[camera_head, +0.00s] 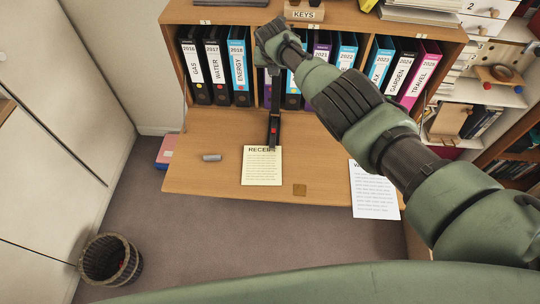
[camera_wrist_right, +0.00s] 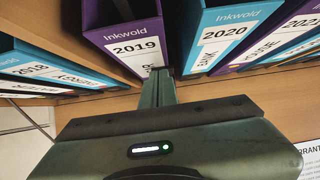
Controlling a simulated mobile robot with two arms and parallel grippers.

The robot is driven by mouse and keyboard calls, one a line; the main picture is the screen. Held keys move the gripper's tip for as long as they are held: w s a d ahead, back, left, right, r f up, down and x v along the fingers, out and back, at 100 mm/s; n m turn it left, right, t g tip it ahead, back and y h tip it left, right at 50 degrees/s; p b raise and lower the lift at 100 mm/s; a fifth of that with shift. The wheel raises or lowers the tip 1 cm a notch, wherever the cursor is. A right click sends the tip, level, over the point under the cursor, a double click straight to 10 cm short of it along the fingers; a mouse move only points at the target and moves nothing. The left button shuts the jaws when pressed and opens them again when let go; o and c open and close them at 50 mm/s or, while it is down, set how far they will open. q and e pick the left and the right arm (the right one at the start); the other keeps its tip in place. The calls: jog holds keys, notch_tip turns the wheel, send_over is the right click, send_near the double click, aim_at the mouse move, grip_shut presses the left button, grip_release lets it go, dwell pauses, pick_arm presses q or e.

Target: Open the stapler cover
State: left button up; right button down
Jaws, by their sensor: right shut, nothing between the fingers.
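The black stapler (camera_head: 274,128), with a small red mark, is on the wooden desk at the top edge of the receipt sheet. A long dark part runs up from it toward my right gripper; I cannot tell how far the cover is raised. My right gripper (camera_head: 273,70) comes in from the right above the far part of the desk, close to the top of that dark part. I cannot tell whether they touch. In the right wrist view its fingers (camera_wrist_right: 158,92) are together and empty, pointing at the binders. The stapler is not visible there. My left gripper is not in view.
Binders (camera_head: 215,65) stand in the shelf behind the desk (camera_head: 220,178). On the desk are the receipt sheet (camera_head: 261,168), a grey cylinder (camera_head: 211,157), a brown square (camera_head: 300,190) and a white sheet (camera_head: 375,200). A bin (camera_head: 110,260) stands on the floor.

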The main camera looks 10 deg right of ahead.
jog(key=p+v, duration=0.4)
jog(key=v, duration=0.3)
jog(key=shift+s+r+p, duration=0.3)
